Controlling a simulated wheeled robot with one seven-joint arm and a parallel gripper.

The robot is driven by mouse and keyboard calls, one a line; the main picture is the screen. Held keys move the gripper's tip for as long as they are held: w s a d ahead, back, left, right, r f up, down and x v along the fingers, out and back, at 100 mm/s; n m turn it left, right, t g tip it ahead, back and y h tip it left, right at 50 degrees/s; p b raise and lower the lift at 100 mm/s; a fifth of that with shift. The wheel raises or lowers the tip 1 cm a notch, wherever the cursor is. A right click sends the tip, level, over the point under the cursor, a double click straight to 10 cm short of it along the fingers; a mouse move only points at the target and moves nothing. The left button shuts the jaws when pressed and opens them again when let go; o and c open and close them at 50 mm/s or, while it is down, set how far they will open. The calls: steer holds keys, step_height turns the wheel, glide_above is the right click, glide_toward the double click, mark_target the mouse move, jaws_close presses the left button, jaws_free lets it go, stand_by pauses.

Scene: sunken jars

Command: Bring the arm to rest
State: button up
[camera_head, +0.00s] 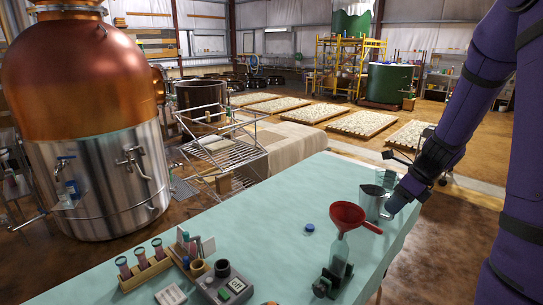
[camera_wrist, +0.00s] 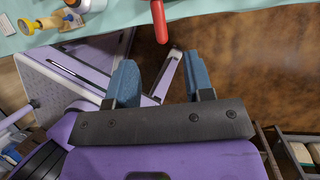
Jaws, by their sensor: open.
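My gripper shows in the wrist view as two blue fingers (camera_wrist: 160,75), spread apart with nothing between them. In the head view my purple arm comes down from the upper right, and its dark end (camera_head: 393,205) is over the right edge of the teal table (camera_head: 255,225), close beside a metal jug (camera_head: 371,203). I cannot tell there whether it touches the jug. In the wrist view the fingers are over the floor and my purple base, apart from the table edge at the top.
A blue cap (camera_head: 309,227), a test-tube rack (camera_head: 146,272) and a grey device (camera_head: 228,287) are left. The table middle is mostly clear.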

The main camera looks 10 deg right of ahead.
steer(key=s+a+r+n+t+h, duration=0.1)
steer(key=s+a+r+n+h, duration=0.1)
steer(key=s+a+r+n, duration=0.6)
steer(key=s+a+r+n+t+h, duration=0.1)
steer(key=s+a+r+n, duration=0.7)
steer(key=n, duration=1.3)
steer(key=s+r+h, duration=0.1)
steer(key=s+r, duration=0.3)
steer(key=shift+a+r+n+t, duration=0.2)
steer(key=shift+n+t, duration=0.1)
steer(key=shift+n, duration=0.1)
